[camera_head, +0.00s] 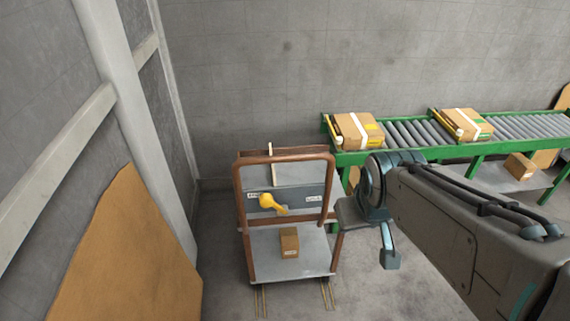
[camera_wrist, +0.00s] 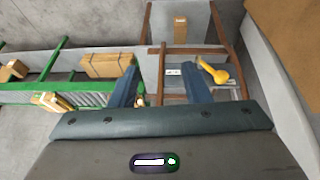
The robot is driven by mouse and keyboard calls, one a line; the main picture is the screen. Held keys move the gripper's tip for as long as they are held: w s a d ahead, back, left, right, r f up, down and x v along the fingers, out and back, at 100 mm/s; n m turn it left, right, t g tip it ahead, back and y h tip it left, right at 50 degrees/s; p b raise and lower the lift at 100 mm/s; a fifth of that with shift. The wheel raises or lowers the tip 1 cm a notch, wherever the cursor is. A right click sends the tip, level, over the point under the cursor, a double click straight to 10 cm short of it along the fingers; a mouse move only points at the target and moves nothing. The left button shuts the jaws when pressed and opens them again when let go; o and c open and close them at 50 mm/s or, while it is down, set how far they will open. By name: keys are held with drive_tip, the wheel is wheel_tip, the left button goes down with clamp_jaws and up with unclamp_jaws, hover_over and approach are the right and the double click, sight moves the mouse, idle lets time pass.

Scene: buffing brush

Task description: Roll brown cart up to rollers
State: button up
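The brown cart (camera_head: 240,217) stands upright on the floor at centre-left, with a brown tubular frame, a grey upper part and a lower deck. The rollers (camera_head: 405,133) form a green-framed conveyor by the back wall, right of and behind the cart. My gripper (camera_head: 388,255) is just right of the cart's right post in the head view. In the wrist view, its two blue fingers (camera_wrist: 161,68) are apart. A brown rail of the cart (camera_wrist: 190,50) shows beyond the fingertips, and a post shows between them. I cannot tell whether they touch it.
A yellow tool (camera_head: 270,203) lies on the cart's upper part and a small box (camera_head: 289,243) on its deck. Taped cartons (camera_head: 357,131) (camera_head: 466,124) sit on the rollers. A brown panel (camera_head: 125,255) and wall post stand left. Floor markings lie before the cart.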

drive_tip(key=w+d+f+n+t+b, duration=0.1)
drive_tip(key=w+f+n+t+b, duration=0.4)
drive_tip(key=w, duration=0.3)
drive_tip(key=n+t+y+b, duration=0.9)
drive_tip(key=n+y+b, duration=0.1)
drive_tip(key=n+b, duration=0.8)
approach(283, 159)
drive_tip(key=shift+g+h, duration=0.3)
drive_tip(key=x, duration=1)
drive_tip(key=shift+w+d, duration=0.1)
drive_tip(key=shift+w, duration=0.3)
clamp_jaws()
